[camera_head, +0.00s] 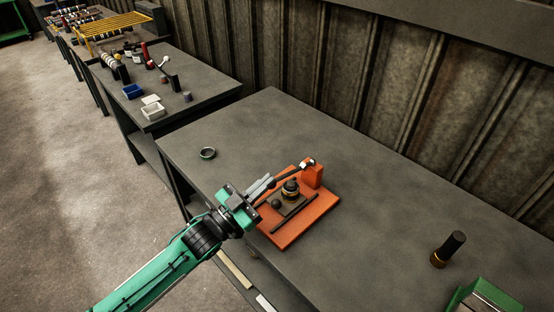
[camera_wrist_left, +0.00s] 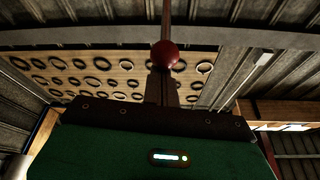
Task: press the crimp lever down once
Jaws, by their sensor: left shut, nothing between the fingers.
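The orange crimp press (camera_head: 318,212) stands on the grey workbench, with an upright post (camera_head: 312,174) at its back right. Its dark lever (camera_head: 290,174) runs from the top of the post down and left toward my left gripper. A dark round part (camera_head: 290,188) sits in the middle of the press. My left gripper (camera_head: 264,184) is shut and empty at the lever's left end. In the left wrist view a red ball knob (camera_wrist_left: 165,54) on a rod shows just beyond the fingers (camera_wrist_left: 162,86). I cannot tell whether they touch. My right gripper is out of view.
A dark ring (camera_head: 208,153) lies on the bench left of the press. A black cylinder with a brass-coloured foot (camera_head: 449,249) stands to the right, near a green box (camera_head: 484,298). Another table with small bins (camera_head: 133,91) is behind left.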

